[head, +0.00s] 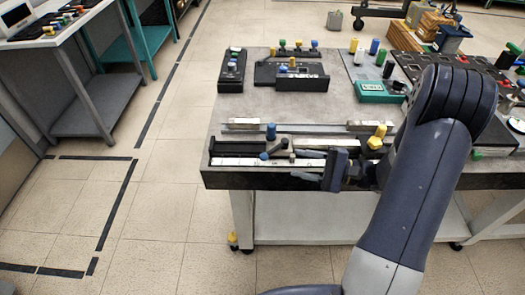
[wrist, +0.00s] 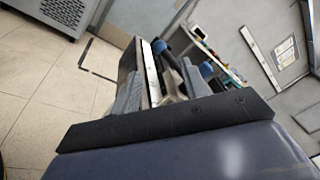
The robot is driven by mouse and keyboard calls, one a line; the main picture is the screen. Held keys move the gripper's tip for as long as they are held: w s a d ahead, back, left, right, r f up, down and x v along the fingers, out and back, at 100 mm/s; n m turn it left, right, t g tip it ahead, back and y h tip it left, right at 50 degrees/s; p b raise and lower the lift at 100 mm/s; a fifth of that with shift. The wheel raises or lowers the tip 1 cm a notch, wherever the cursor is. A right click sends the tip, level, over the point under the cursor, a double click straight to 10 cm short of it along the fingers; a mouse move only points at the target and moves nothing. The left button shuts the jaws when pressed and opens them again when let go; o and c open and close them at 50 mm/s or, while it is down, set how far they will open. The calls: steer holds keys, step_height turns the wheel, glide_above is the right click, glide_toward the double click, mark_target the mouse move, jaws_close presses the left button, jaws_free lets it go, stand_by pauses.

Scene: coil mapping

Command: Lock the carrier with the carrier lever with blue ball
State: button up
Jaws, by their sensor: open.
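The carrier (head: 278,150) sits on a white-scaled rail (head: 232,161) at the table's front left. A small blue ball (head: 264,156), apparently the carrier lever's, shows at its left front, with a dark ball (head: 284,143) beside it. A larger blue knob (head: 271,131) stands just behind. My gripper (head: 335,170) is right of the carrier, at the table's front edge. In the wrist view its fingers (wrist: 162,82) are apart with nothing held between them. Two blue knobs, one farther (wrist: 159,47) and one nearer (wrist: 206,70), show beyond the fingers; which is the lever's I cannot tell.
A yellow knob (head: 377,136) stands at the rail's right, by my arm. A second metal rail (head: 300,127) lies behind. Dark blocks with coloured knobs (head: 291,75) and a green box (head: 378,91) stand farther back. The table's (head: 300,102) middle is bare.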

mark_target(264, 157)
steer(key=p+x, duration=0.1)
steer(key=x, duration=0.9)
steer(key=shift+a+p, duration=0.3)
steer(key=shift+a, duration=0.05)
jaws_close()
